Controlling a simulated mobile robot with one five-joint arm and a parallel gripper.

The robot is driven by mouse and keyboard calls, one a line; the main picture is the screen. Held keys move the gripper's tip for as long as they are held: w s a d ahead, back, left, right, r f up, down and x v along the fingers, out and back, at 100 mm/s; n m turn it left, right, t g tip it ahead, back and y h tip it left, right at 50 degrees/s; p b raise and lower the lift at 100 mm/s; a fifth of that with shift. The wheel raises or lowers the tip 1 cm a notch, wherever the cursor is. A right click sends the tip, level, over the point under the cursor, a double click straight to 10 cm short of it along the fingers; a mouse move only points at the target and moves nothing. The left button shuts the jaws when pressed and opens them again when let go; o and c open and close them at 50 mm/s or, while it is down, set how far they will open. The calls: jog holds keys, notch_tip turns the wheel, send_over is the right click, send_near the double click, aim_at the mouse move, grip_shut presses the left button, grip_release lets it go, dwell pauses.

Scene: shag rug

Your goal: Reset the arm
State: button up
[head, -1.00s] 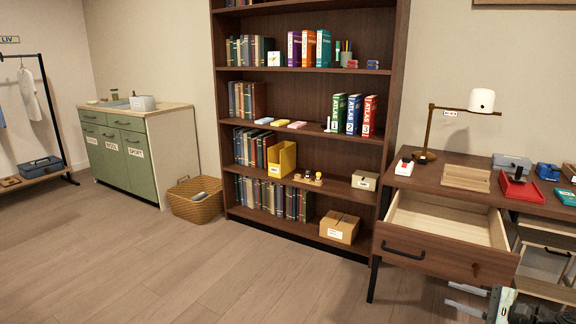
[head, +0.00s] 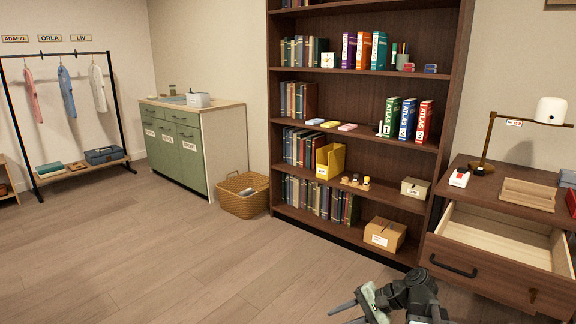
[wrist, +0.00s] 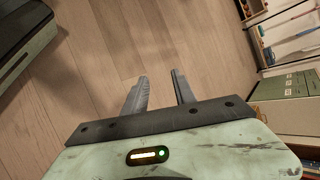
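My gripper (head: 343,308) shows low in the head view, right of the middle, in front of the bookcase and out over the wooden floor. In the wrist view my gripper (wrist: 160,92) has its two grey fingers apart, with only bare floor (wrist: 120,40) between and beyond them. It is open and holds nothing. My folded arm shows behind it at the bottom edge of the head view.
An open, empty-looking drawer (head: 490,264) juts from the desk (head: 455,195) at the right, close to my arm. The bookcase (head: 262,120) stands behind, with a cardboard box (head: 384,235) on its bottom shelf. A wicker basket (head: 243,204) stands left of it. The floor at left is clear.

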jog(key=s+a+f+n+g+h, duration=0.2)
jog(key=s+a+f+n+h, duration=0.15)
jog(key=a+f+h, duration=0.2)
jog(key=d+f+n+h+p, duration=0.1)
jog(key=d+n+h+p, duration=0.1)
jog(key=d+n+h, duration=0.45)
notch_tip(320, 180, up, 36)
jog(key=m+y+p, duration=0.1)
jog(key=y+p, duration=0.1)
jog(key=p, duration=3.4)
jog(key=shift+w+d+m, duration=0.2)
jog(key=shift+d+m, duration=0.2)
jog(key=shift+d, duration=0.05)
